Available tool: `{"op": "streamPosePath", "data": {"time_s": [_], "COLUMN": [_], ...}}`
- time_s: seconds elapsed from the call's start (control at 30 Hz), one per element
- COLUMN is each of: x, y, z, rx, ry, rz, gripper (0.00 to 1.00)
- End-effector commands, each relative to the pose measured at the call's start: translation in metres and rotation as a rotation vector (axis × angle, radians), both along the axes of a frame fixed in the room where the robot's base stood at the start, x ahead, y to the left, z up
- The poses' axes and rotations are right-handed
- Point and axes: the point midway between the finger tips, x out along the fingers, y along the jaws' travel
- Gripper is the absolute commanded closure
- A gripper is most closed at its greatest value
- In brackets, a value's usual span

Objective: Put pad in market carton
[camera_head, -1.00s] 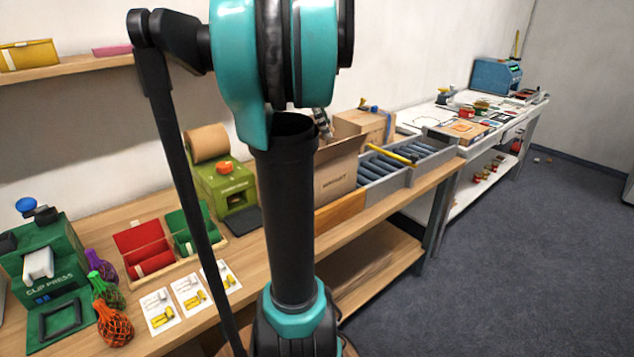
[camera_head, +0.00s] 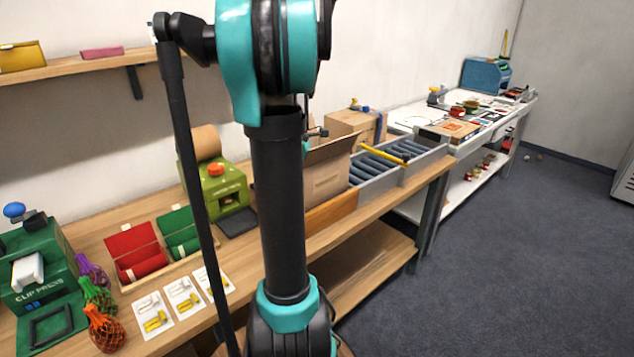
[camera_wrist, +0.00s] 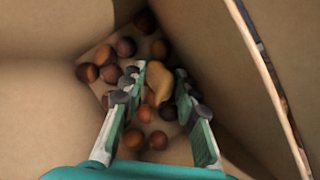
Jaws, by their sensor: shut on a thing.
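The market carton (camera_head: 330,178) is an open brown box on the bench, partly hidden behind my arm in the head view. The wrist view looks down into it, with its brown wall (camera_wrist: 50,110) around my gripper (camera_wrist: 160,80). A small tan, crumpled-looking piece, likely the pad (camera_wrist: 159,84), is between the fingertips, and my gripper is shut on it. Several chestnuts (camera_wrist: 146,113) lie on the carton's bottom under and around the fingers. Whether the pad touches them I cannot tell. In the head view my gripper is mostly hidden by my arm and the carton.
A smaller carton (camera_head: 352,124) is behind. A green machine (camera_head: 218,190) stands to the left. A carton flap edge (camera_wrist: 268,75) rises close on the right in the wrist view.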

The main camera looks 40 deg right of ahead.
Motion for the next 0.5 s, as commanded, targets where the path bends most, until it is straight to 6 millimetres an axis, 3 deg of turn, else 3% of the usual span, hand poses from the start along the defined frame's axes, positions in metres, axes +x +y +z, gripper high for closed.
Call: {"op": "streamPosePath", "data": {"time_s": [0.47, 0.5], "x": [-0.0001, -0.0001], "y": [0.0001, 0.0001], "z": [-0.0104, -0.0100], "rx": [0.000, 0.000], "ry": [0.000, 0.000], "rz": [0.000, 0.000], "gripper": [0.81, 0.65]}}
